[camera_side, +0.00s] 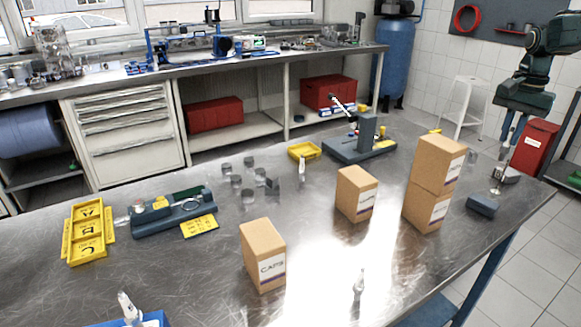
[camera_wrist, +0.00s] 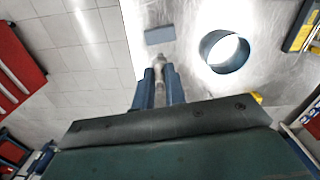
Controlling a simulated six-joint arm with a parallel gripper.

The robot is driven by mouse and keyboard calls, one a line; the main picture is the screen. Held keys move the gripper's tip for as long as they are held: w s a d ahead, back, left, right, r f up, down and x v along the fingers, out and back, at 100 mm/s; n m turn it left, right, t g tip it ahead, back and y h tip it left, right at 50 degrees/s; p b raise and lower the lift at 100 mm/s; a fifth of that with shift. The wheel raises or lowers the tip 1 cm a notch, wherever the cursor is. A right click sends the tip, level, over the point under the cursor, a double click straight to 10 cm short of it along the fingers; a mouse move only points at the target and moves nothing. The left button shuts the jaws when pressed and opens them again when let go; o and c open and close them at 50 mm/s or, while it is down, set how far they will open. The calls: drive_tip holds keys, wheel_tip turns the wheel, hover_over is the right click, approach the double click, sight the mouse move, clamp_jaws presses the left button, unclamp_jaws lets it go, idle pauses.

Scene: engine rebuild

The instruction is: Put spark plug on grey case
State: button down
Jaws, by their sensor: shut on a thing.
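My gripper (camera_side: 508,146) hangs at the far right end of the steel table, pointing down. In the wrist view its two blue fingers (camera_wrist: 158,88) are shut on a slim, pale grey spark plug (camera_wrist: 158,72). The plug's far end shows beyond the fingertips, and its middle is partly hidden between them. The grey case (camera_side: 481,205) is a small, flat, dark grey block on the table near its right edge, below and slightly left of my gripper. It also shows in the wrist view (camera_wrist: 159,35), just beyond the plug's end. I see a gap between them in that picture.
Two stacked cardboard boxes (camera_side: 434,183) stand left of the grey case. In the wrist view a round, dark-rimmed part (camera_wrist: 224,51) lies right of my fingers. Other plug-like parts stand on the table (camera_side: 358,284) and in a blue tray (camera_side: 156,318). The table's right edge is close.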

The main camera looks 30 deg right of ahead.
drive_tip(key=shift+f, duration=5.85)
drive_tip(key=shift+f, duration=0.1)
drive_tip(key=c, duration=1.5)
unclamp_jaws()
drive_tip(key=shift+o, duration=0.2)
wheel_tip(320, 180, up, 12)
